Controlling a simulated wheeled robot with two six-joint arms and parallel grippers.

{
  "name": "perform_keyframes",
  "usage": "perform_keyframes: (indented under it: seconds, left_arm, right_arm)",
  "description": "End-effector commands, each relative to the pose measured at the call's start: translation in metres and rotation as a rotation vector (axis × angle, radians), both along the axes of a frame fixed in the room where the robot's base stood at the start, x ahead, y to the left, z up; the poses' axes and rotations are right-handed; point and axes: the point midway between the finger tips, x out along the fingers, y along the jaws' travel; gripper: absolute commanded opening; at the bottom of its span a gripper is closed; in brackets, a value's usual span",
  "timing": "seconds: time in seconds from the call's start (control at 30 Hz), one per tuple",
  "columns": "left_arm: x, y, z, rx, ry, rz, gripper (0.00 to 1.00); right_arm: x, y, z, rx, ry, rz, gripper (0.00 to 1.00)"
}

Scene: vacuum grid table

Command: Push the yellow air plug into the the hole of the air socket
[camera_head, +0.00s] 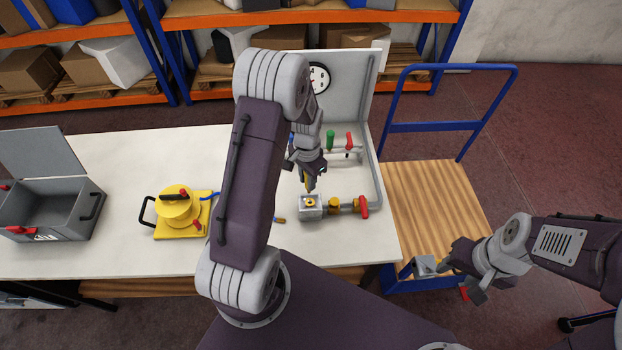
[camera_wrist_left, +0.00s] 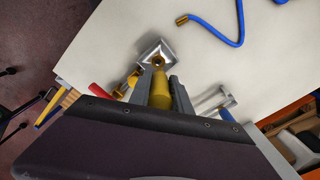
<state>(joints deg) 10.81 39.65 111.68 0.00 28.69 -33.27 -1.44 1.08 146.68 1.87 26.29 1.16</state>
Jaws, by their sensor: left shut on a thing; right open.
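My left gripper (camera_head: 309,176) is shut on the yellow air plug (camera_head: 309,186), which points down. In the left wrist view the yellow plug (camera_wrist_left: 160,92) sits between the two grey fingers (camera_wrist_left: 161,95). The air socket (camera_head: 310,212) is a grey metal block on the table with a brass-ringed hole on top. The plug tip appears just above this hole in the head view. The socket (camera_wrist_left: 150,48) also shows in the left wrist view, its hole lined up closely with the plug; the exact gap is unclear. My right gripper (camera_head: 461,277) is open and empty beyond the table's right side.
A red-handled valve (camera_head: 363,207) joins the socket's right side. A grey panel with gauge and pipes (camera_head: 345,85) stands behind. A yellow device (camera_head: 177,208) and grey toolbox (camera_head: 75,207) are on the left. A blue hose (camera_wrist_left: 236,42) lies near the socket. A blue-railed cart (camera_head: 425,190) stands right.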

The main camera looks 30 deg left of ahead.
Motion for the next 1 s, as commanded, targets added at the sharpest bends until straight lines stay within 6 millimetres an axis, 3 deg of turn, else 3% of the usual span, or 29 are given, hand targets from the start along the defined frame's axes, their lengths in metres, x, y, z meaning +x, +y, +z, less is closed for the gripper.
perform_keyframes:
  seconds: [0.13,0.6,1.0]
  left_arm:
    - [-0.003,0.001,0.000,0.000,0.000,0.000,0.00]
    - [-0.003,0.001,-0.047,0.000,0.000,-0.001,0.00]
    - [-0.002,0.001,-0.048,0.000,-0.001,-0.001,0.00]
  right_arm:
    - [0.000,0.000,0.001,0.000,0.000,0.000,0.49]
    - [0.000,0.000,-0.034,0.000,0.000,0.000,0.49]
    - [0.000,0.000,-0.034,0.000,0.000,0.000,0.49]
